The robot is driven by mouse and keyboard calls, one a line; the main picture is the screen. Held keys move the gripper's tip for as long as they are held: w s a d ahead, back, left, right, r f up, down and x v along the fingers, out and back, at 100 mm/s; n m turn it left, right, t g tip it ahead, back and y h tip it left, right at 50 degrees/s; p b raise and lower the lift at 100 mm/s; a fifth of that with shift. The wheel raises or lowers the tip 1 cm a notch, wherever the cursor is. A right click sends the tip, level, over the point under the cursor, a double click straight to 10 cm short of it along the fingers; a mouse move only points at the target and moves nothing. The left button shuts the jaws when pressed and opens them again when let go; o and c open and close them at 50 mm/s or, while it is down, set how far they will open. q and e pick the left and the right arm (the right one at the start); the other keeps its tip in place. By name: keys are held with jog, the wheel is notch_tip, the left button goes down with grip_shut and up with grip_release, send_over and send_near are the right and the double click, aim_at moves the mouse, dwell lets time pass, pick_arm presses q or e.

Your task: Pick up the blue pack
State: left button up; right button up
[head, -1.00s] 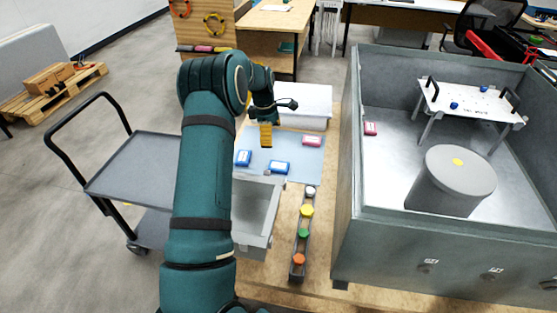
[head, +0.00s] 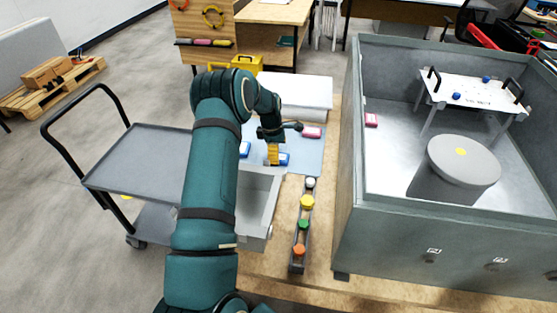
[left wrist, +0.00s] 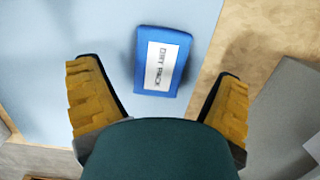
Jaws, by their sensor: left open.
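A blue pack (head: 285,159) lies on the light-blue mat (head: 310,160), partly hidden by my left gripper in the head view. In the left wrist view a blue pack (left wrist: 176,47) with a white "DRY PACK" label lies flat, ahead of and between the open fingers. A second blue pack (head: 244,148) is left of it in the head view, partly covered by my arm. My left gripper (head: 272,155), with yellow fingers, is open and empty, close above the right blue pack. My right gripper is not in view.
A pink pack (head: 312,132) lies farther back on the mat. In front stand a grey bin (head: 258,228) and a rack (head: 297,266) of coloured-capped items. A large grey open enclosure (head: 355,170) is at the right. A white box (head: 300,92) stands behind.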

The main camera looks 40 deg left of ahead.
pick_arm(q)
notch_tip(320, 180, down, 2)
jog(key=c, duration=1.3)
